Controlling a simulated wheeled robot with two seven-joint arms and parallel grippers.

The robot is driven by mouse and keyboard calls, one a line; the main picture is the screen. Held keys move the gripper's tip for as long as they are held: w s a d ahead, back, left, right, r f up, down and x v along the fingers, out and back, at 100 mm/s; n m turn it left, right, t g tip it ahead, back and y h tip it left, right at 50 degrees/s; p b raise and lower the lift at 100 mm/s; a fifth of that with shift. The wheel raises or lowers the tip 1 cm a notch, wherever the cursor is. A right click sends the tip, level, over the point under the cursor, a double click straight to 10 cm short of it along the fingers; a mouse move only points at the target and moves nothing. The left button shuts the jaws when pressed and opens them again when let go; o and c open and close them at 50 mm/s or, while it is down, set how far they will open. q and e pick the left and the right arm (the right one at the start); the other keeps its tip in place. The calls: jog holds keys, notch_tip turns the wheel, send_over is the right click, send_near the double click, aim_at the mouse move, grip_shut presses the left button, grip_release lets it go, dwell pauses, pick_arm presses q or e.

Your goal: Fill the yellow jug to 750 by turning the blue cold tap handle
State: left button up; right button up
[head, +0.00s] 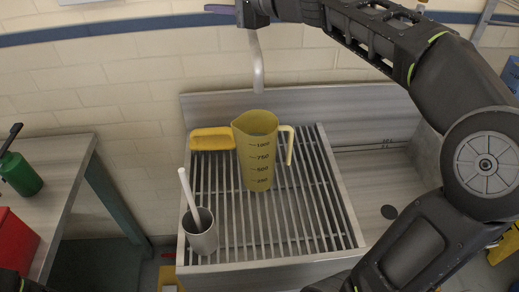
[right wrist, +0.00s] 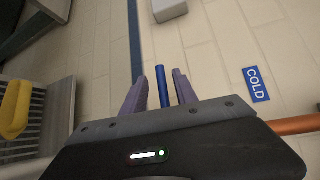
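The yellow jug (head: 257,165) stands upright on the slatted drainer, with dark scale marks that include 750 and 1000. The grey spout (head: 258,75) ends above its mouth. I see no stream of water, and I cannot tell the level inside. My right gripper is at the top edge of the head view. In the right wrist view the purple fingers of my right gripper (right wrist: 161,92) are open, one on each side of the blue tap handle (right wrist: 162,85), with gaps showing. A blue COLD label (right wrist: 256,84) is on the wall beside it. My left gripper is not visible.
The metal drainer (head: 305,225) also holds a grey beaker (head: 202,235) with a white stick and a yellow scoop-like item (head: 212,139). A side table (head: 62,170) at left carries a green bottle (head: 20,175) and a red box (head: 14,240). A copper pipe (right wrist: 297,125) runs near my right gripper.

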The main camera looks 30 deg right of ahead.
jog(key=v, duration=0.8)
jog(key=shift+b, duration=0.3)
jog(key=b+v, duration=0.1)
jog(key=v, duration=0.6)
jog(key=shift+s, duration=0.35)
dwell(0.4)
